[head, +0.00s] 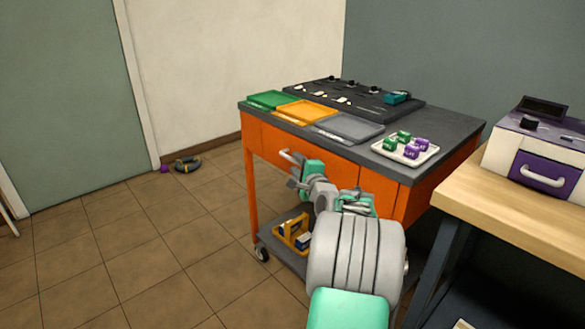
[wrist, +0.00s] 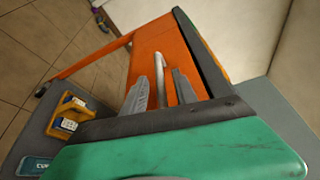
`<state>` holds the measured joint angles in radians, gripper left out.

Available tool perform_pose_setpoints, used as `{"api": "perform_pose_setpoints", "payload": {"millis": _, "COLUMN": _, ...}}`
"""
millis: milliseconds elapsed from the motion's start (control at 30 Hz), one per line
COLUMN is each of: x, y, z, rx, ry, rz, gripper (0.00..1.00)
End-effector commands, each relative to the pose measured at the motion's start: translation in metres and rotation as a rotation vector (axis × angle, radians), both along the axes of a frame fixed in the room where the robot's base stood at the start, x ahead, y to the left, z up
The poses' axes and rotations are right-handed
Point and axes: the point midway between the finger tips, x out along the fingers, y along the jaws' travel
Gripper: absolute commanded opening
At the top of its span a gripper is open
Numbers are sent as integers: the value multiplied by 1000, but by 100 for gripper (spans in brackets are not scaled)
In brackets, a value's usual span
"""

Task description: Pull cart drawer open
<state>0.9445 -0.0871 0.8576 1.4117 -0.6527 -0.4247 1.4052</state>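The orange cart (head: 425,186) stands in the middle right of the head view, with a dark grey top. Its drawer front (head: 268,141) appears flush with the cart side. The drawer's pale bar handle (head: 288,156) sticks out at the front; it also shows in the wrist view (wrist: 161,68). My gripper (head: 291,170) is at the handle. In the wrist view its two grey fingers (wrist: 160,82) are spread, with the handle between them and a visible gap on each side. Whether a finger touches the handle is hard to tell.
Green (head: 272,99), orange (head: 306,111) and grey trays (head: 349,127) and a white tray (head: 428,157) of blocks sit on the cart top. A yellow caddy (head: 289,235) is on the lower shelf. A wooden bench (head: 500,209) stands close right.

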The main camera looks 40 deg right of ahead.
Motion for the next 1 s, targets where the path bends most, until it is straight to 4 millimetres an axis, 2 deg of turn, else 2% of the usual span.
{"api": "perform_pose_setpoints", "payload": {"millis": 100, "x": 21, "y": -7, "z": -5, "rx": -2, "ry": 1, "rz": 1, "gripper": 34}}
{"api": "perform_pose_setpoints", "payload": {"millis": 200, "x": 31, "y": -11, "z": -5, "rx": 0, "ry": 2, "rz": 1, "gripper": 34}}
{"api": "perform_pose_setpoints", "payload": {"millis": 500, "x": 35, "y": -13, "z": -3, "rx": -2, "ry": 2, "rz": -1, "gripper": 34}}
{"api": "perform_pose_setpoints", "payload": {"millis": 900, "x": 34, "y": -12, "z": -3, "rx": -2, "ry": 3, "rz": 0, "gripper": 1}}
{"api": "perform_pose_setpoints", "payload": {"millis": 1000, "x": 34, "y": -12, "z": -4, "rx": -2, "ry": 3, "rz": 0, "gripper": 0}}
